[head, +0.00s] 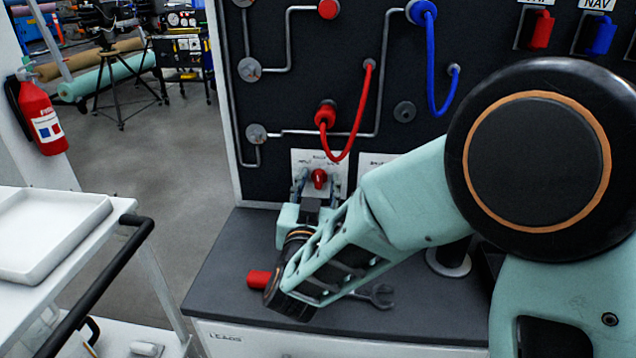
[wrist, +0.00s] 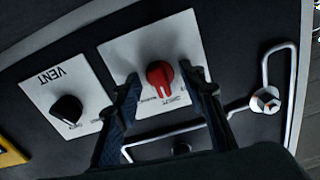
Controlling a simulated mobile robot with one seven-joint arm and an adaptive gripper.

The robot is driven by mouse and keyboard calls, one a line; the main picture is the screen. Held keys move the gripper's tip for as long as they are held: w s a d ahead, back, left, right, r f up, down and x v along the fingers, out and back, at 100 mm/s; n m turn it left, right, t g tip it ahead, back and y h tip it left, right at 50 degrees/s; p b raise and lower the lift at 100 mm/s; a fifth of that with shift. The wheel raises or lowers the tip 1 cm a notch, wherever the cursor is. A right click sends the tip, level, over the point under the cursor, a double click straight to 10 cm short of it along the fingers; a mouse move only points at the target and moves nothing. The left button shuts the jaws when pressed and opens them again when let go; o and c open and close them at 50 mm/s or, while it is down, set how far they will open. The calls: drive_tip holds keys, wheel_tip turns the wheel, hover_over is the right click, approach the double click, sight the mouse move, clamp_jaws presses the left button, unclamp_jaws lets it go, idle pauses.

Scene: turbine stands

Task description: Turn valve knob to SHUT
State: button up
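The red valve knob (head: 319,178) sits on a white plate (head: 336,161) low on the dark panel. In the wrist view the knob (wrist: 160,78) has its ridge pointing toward the picture's bottom, on its plate (wrist: 130,53); the small labels are upside down and hard to read. My gripper (head: 318,187) is in front of the plate. In the wrist view its fingers (wrist: 165,88) are open, one on each side of the knob, with gaps visible between them and it. I cannot tell how deep the fingertips reach around it.
A black knob (wrist: 67,109) on a plate marked VENT is beside the red one. Red (head: 348,125) and blue hoses (head: 432,75) hang above. A red-handled tool (head: 259,279) and a wrench (head: 379,296) lie on the bench (head: 225,265). A cart with a tray (head: 50,235) stands left.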

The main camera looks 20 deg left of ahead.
sight(318, 182)
drive_tip(key=shift+b+v, duration=0.45)
drive_tip(key=shift+v, duration=2.1)
